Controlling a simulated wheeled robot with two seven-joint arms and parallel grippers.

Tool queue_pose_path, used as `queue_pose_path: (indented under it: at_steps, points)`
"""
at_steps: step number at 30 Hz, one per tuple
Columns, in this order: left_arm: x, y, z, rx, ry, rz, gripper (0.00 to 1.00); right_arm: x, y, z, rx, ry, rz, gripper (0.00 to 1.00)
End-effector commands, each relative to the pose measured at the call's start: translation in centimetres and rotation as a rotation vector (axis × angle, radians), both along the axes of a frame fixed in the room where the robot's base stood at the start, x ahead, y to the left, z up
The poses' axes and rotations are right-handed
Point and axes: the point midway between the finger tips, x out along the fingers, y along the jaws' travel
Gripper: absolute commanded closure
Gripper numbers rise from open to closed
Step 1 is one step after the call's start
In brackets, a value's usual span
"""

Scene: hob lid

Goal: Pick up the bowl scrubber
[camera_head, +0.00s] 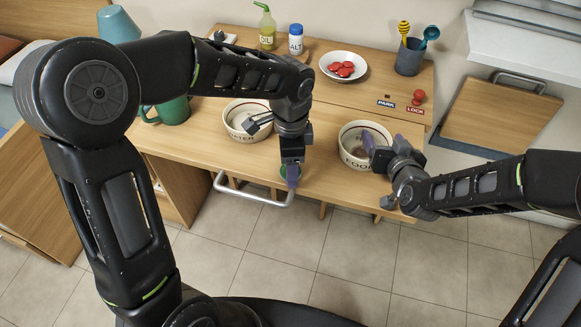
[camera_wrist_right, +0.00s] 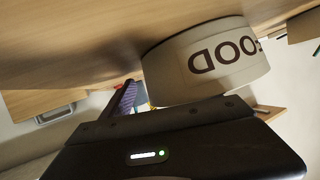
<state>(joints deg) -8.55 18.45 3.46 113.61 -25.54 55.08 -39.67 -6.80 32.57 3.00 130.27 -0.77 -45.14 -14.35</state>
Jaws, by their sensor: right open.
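A white bowl marked FOOD (camera_head: 351,158) stands near the front edge of the wooden counter, with something brownish inside. It shows upside down in the right wrist view (camera_wrist_right: 205,70). My right gripper (camera_head: 376,172) is open at the bowl's right side; one finger is by the rim, the other lower toward the counter edge. I cannot tell whether it touches. My left gripper (camera_head: 292,176) points down at the counter's front edge, beside a small green item (camera_head: 283,170) mostly hidden by it. I cannot clearly identify the bowl scrubber.
A second white bowl (camera_head: 236,125) stands left, partly behind my left arm. Behind are a plate (camera_head: 334,57) of red pieces, oil (camera_head: 267,32) and salt (camera_head: 296,45) bottles, a grey utensil cup (camera_head: 409,60) and a red knob (camera_head: 418,97). A metal handle (camera_head: 252,197) juts out in front.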

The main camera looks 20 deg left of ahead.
Motion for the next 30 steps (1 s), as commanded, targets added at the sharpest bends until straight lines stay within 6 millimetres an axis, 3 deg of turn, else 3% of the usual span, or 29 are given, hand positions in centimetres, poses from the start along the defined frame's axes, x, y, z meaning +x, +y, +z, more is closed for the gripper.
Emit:
queue_pose_path:
  at_steps: [22, 30]
  points:
    - [0.01, -0.01, 0.02, 0.0, 0.0, 0.0, 1.0, 0.0, 0.0, 0.0, 0.0, 0.0, 0.0, 0.29]
    - [0.07, -0.01, 0.57, 0.0, -0.002, 0.0, 1.0, 0.0, 0.0, 0.01, 0.0, 0.0, 0.0, 0.29]
